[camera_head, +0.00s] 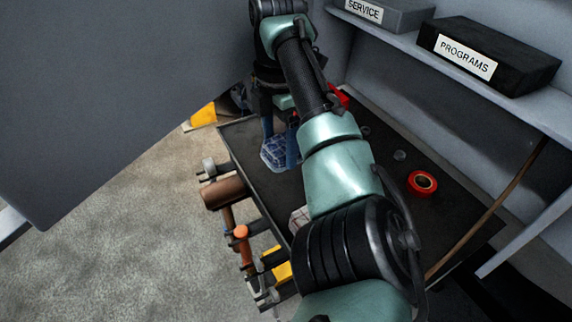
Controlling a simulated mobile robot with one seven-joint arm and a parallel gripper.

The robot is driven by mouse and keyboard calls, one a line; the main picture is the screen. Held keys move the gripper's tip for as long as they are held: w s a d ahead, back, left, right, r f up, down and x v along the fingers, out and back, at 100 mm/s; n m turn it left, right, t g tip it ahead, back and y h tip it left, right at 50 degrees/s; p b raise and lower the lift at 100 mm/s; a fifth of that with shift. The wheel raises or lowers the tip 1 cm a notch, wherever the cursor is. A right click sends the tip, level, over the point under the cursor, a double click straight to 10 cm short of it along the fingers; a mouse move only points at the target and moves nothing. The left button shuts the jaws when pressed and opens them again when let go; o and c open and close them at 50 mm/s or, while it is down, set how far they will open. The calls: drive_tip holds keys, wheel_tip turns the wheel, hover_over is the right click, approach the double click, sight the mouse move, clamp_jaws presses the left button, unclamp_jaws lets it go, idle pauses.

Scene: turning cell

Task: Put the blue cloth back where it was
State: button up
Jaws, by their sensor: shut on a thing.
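The blue cloth (273,157) has a pale checked pattern and shows in the head view near the far left part of the dark bench top. My gripper (281,148) points down over it, with one blue finger on each side of the part between them. The gripper is shut on the blue cloth. I cannot tell whether the cloth touches the bench top or hangs just above it. My arm hides part of the bench.
The dark bench top (455,215) holds a red tape roll (422,184) and a partly hidden red-and-white cloth (299,217). Tools, including a brown-headed mallet (224,192), hang along its left edge. A shelf above carries a black PROGRAMS box (490,57) and a grey SERVICE box (405,14).

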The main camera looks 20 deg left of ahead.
sight(279, 147)
wheel_tip(279, 147, down, 9)
drive_tip(key=shift+w+r+p, duration=0.1)
drive_tip(key=shift+p, duration=0.5)
drive_tip(key=o, duration=1)
drive_tip(key=shift+f+b, duration=0.3)
drive_tip(key=shift+b, duration=0.1)
wheel_tip(279, 147, up, 13)
drive_tip(key=shift+r, duration=0.1)
drive_tip(key=shift+s, duration=0.2)
